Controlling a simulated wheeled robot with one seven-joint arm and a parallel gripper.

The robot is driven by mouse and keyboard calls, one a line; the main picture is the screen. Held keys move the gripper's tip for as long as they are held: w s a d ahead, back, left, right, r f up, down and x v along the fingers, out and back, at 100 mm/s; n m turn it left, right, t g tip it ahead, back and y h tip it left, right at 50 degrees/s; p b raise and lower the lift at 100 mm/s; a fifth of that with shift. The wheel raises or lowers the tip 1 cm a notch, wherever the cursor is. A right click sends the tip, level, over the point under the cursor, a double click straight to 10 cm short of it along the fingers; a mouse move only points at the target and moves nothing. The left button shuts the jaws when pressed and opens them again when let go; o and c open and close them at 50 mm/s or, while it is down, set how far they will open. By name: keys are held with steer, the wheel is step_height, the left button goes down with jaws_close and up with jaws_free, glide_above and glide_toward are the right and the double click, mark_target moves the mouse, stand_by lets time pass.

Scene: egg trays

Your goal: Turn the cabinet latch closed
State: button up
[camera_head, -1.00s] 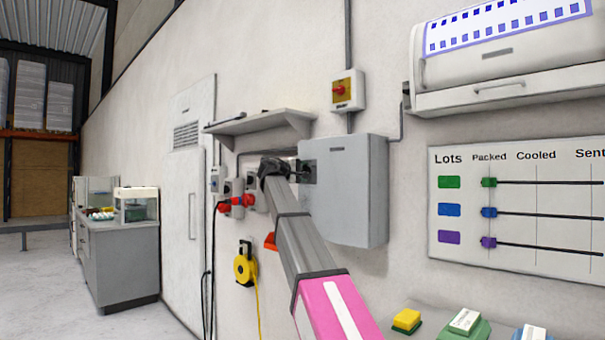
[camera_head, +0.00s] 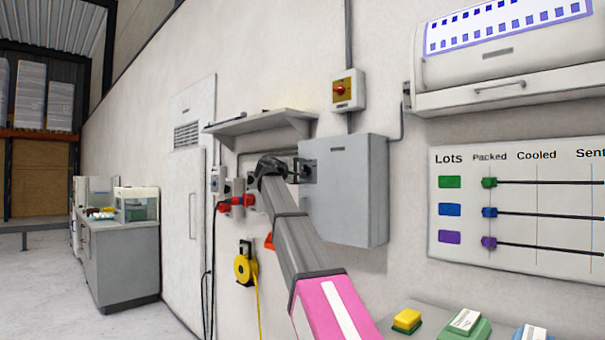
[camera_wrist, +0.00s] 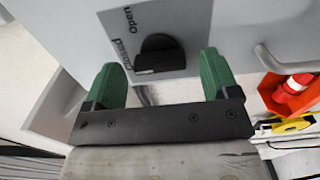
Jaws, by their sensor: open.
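The grey wall cabinet (camera_head: 350,205) hangs on the wall, and its left side carries the latch. In the wrist view, the latch is a black rounded knob (camera_wrist: 160,54) on the cabinet's grey face (camera_wrist: 205,22). Labels reading Open and Closed are printed beside it, at its upper left. My gripper (camera_wrist: 163,66) is open, its two green fingers on either side of the knob with visible gaps; I cannot tell how deep they reach. In the head view my gripper (camera_head: 290,168) is beside the cabinet's left side, partly hiding the latch.
A shelf (camera_head: 262,122) juts out above my gripper. Red plugs and sockets (camera_head: 236,201) are on the wall to the left, with a yellow cable reel (camera_head: 245,267) below. A curved handle (camera_wrist: 285,62) and an orange bin (camera_wrist: 270,95) show at the wrist view's right.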

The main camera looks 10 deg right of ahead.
steer(key=v, duration=0.9)
steer(key=shift+a, duration=0.15)
steer(key=shift+s, duration=0.1)
steer(key=s+d+f+g+y, duration=0.1)
steer(key=d+f+y, duration=0.1)
steer(key=f, duration=1.3)
steer(key=s+d+f+m+g+y, duration=0.1)
steer(key=s+d+f+g+y, duration=0.15)
steer(key=f, duration=1.15)
steer(key=s+d+f+g+y, duration=0.1)
steer(key=d+f+y, duration=0.15)
steer(key=f, duration=1.25)
steer(key=s+f+m+g+y, duration=0.3)
steer(key=s+f, duration=1)
steer(key=f, duration=0.3)
steer(key=s+d+f+m+g+y, duration=0.1)
steer(key=s+f+m+g+y, duration=0.2)
steer(key=s+f, duration=1)
step_height(320, 180, down, 5)
steer(key=shift+s+r+y, duration=0.15)
steer(key=shift+s+y, duration=0.25)
steer(key=shift+y, duration=0.4)
steer(key=shift+d, duration=0.15)
